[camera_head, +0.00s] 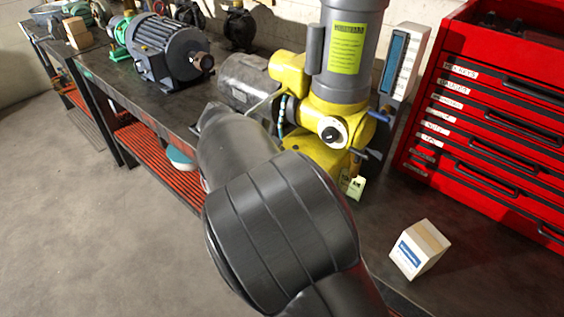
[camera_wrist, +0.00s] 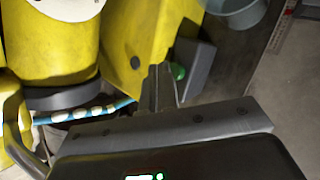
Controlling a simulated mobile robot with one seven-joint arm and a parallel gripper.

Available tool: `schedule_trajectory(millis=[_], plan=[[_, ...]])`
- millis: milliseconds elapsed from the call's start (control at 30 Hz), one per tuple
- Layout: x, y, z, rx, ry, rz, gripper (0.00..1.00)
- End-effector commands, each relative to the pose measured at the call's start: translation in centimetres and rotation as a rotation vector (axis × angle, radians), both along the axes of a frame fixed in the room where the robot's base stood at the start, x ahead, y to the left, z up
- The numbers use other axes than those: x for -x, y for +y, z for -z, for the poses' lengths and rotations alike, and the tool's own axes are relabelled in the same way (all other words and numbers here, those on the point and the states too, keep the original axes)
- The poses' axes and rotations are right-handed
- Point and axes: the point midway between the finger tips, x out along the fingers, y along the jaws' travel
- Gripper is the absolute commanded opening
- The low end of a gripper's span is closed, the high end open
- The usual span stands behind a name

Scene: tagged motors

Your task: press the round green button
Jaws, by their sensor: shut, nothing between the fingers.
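In the wrist view, the round green button (camera_wrist: 178,71) shows just right of my fingertips, on a dark grey box (camera_wrist: 199,68) beside the yellow machine body. Part of the button is hidden behind my fingers. My gripper (camera_wrist: 160,70) is shut and empty, its tips close to the button; I cannot tell whether they touch it. In the head view, my arm hides the gripper and the button. The yellow machine (camera_head: 309,148) with its grey upright cylinder (camera_head: 347,50) stands on the bench behind my arm.
A blue-and-white cable (camera_wrist: 85,114) runs by the gripper on the left. On the dark bench (camera_head: 475,250) are a small carton (camera_head: 419,249), a red tool chest (camera_head: 490,110) at the right, and a grey motor (camera_head: 165,50) at the left. The floor at left is clear.

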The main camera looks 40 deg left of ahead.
Motion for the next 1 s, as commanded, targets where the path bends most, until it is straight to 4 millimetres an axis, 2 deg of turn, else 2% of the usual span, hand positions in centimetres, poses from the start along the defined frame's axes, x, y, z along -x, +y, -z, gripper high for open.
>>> schedule_trajectory(millis=[733,1000], plan=[[-0.02,-0.02,0.96,0.001,0.0,0.0,0.0],[-0.03,-0.01,0.5,0.0,0.0,0.0,0.0]])
